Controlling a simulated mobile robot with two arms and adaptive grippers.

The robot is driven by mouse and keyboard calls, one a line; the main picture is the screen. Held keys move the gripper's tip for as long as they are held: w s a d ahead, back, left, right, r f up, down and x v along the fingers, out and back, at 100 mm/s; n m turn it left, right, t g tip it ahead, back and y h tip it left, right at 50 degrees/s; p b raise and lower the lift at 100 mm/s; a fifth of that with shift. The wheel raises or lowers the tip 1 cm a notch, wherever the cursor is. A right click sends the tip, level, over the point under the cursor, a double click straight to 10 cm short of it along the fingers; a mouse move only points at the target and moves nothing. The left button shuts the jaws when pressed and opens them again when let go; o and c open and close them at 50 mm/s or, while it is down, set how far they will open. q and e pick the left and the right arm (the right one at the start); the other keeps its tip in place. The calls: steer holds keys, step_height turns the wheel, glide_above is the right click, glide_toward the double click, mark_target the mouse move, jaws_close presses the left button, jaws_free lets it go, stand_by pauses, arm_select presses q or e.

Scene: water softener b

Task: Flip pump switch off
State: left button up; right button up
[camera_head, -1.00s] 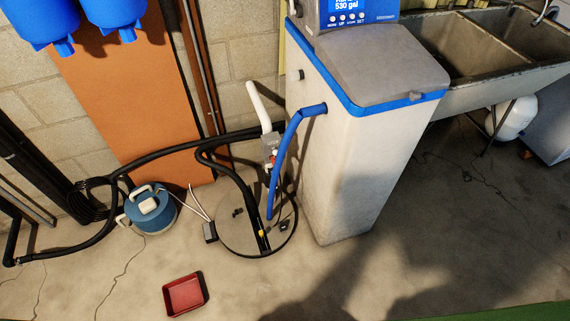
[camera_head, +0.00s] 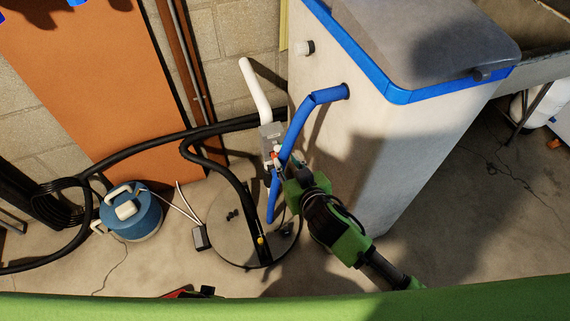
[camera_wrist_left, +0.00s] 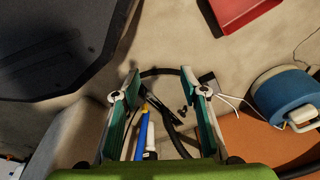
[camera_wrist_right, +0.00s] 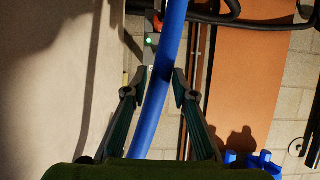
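The small grey switch box (camera_head: 271,133), with a red-orange part at its lower end, is on the wall side behind the blue hose (camera_head: 293,131). My right gripper (camera_head: 287,163) is just below the box, close to the hose; contact cannot be told. In the right wrist view its fingers (camera_wrist_right: 157,84) are apart, with the blue hose (camera_wrist_right: 163,72) running across the gap. A green dot shows on the grey box (camera_wrist_right: 150,57) beyond the fingertips; the hose hides part of the box. In the left wrist view my left gripper (camera_wrist_left: 160,83) is open and empty.
The white softener cabinet (camera_head: 355,140) stands right of my right gripper. A round pit cover (camera_head: 235,225) with black hoses, a blue tank (camera_head: 130,212) and a red tray (camera_wrist_left: 245,12) are on the floor. The orange panel (camera_head: 90,75) leans on the wall.

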mark_target(279, 150)
steer(key=b+x, duration=0.3)
steer(key=x, duration=0.1)
steer(key=shift+w+f, duration=0.2)
steer(key=b+x, duration=0.3)
steer(key=shift+w+a, duration=0.1)
steer(key=shift+w, duration=0.1)
steer(key=shift+c, duration=0.7)
arm_select(q)
steer(key=w+r, duration=0.1)
steer(key=r, duration=0.9)
steer(key=w+r+t, duration=0.1)
steer(key=w+r, duration=0.1)
steer(key=r, duration=0.8)
steer(key=shift+w+r, duration=0.2)
steer(key=shift+w, duration=0.05)
arm_select(e)
steer(key=c, duration=0.5)
